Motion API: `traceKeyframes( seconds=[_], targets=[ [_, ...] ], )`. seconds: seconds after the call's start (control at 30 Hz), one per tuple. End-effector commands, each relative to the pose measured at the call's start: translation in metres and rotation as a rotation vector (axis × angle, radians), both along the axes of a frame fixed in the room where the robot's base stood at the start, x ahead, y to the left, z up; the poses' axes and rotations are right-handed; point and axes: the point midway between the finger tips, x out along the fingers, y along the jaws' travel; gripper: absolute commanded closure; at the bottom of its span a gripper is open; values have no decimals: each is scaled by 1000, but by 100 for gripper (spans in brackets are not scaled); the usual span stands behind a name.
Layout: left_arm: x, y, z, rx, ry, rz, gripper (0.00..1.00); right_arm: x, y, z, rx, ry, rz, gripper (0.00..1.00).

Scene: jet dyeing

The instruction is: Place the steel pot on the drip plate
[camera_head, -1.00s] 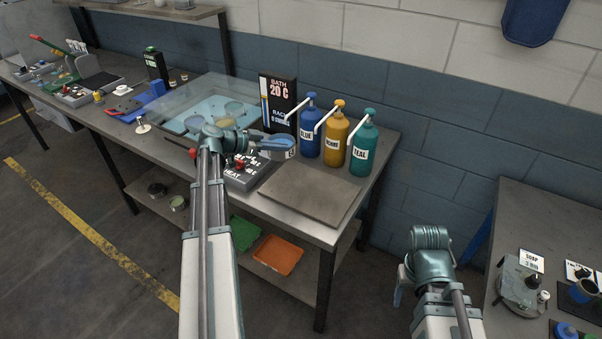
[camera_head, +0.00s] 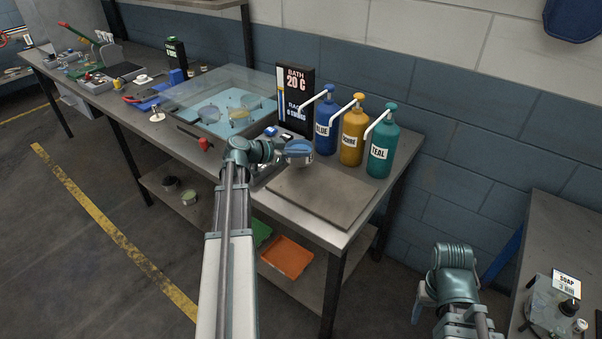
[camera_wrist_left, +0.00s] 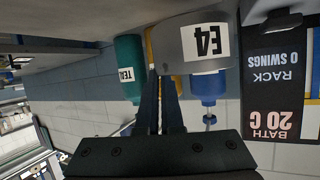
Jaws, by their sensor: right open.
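The steel pot (camera_head: 299,158), a small grey pot with a blue top, is at the tip of my left gripper (camera_head: 278,151) in the head view. It appears held above the bench, at the back left corner of the drip plate (camera_head: 320,200), a flat grey slab. In the left wrist view the picture is upside down; the pot (camera_wrist_left: 190,48) bears an E4 label beside the narrow, nearly closed fingers (camera_wrist_left: 162,90). The exact grip point is hard to see. My right gripper (camera_head: 422,300) is open and empty, low between the benches.
Blue (camera_head: 326,130), orange (camera_head: 352,138) and teal (camera_head: 382,150) pump bottles stand behind the plate. A BATH 20 C display (camera_head: 295,100) and a clear-covered bath (camera_head: 222,105) are to the left. An orange tray (camera_head: 287,257) lies on the lower shelf. Another bench is at right.

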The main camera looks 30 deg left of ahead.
Motion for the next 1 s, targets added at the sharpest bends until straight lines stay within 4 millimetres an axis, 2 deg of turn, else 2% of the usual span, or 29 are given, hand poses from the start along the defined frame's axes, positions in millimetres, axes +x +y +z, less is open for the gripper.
traceKeyframes(
  seconds=[0.03,0.3,0.6,1.0],
  targets=[
    [0,0,-9,-1,-2,0,100,0,0,-9,0,0,0,39],
    [0,0,-12,-1,-2,0,100,0,0,-13,0,0,0,39],
    [0,0,-46,-1,-2,0,100,0,0,-46,0,0,0,39],
    [0,0,-47,-1,-2,0,100,0,0,-48,0,0,0,39]
  ],
)
